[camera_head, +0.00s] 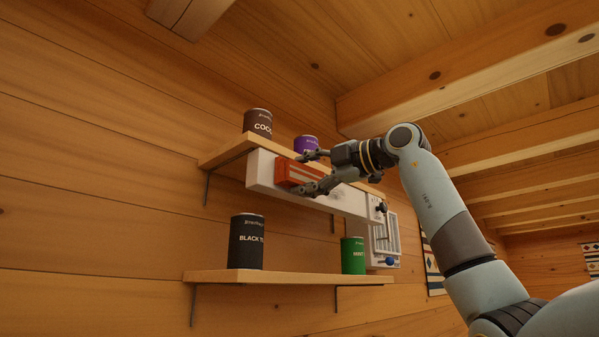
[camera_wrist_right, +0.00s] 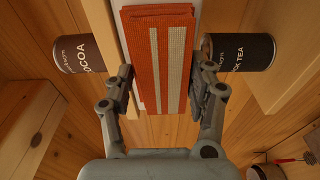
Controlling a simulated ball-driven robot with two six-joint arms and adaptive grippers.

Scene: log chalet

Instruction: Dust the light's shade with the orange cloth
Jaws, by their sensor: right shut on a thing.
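The orange cloth (camera_head: 292,173), with pale stripes, is folded into a flat pad. It lies against the front of the light's long white shade (camera_head: 262,172), near its left end; whether they touch I cannot tell for sure. My right gripper (camera_head: 308,173) is shut on the cloth, one finger above and one below. In the right wrist view the cloth (camera_wrist_right: 158,60) sits between my two fingers (camera_wrist_right: 166,88), and a strip of the white shade (camera_wrist_right: 122,35) shows beside it. The middle of the shade is partly hidden by my gripper. My left gripper is out of view.
Above the shade, an upper shelf (camera_head: 222,153) holds a cocoa can (camera_head: 257,123) and a purple can (camera_head: 305,144). A lower shelf (camera_head: 290,278) holds a black tea can (camera_head: 246,243) and a green can (camera_head: 353,256). A white rack (camera_head: 387,238) hangs at right.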

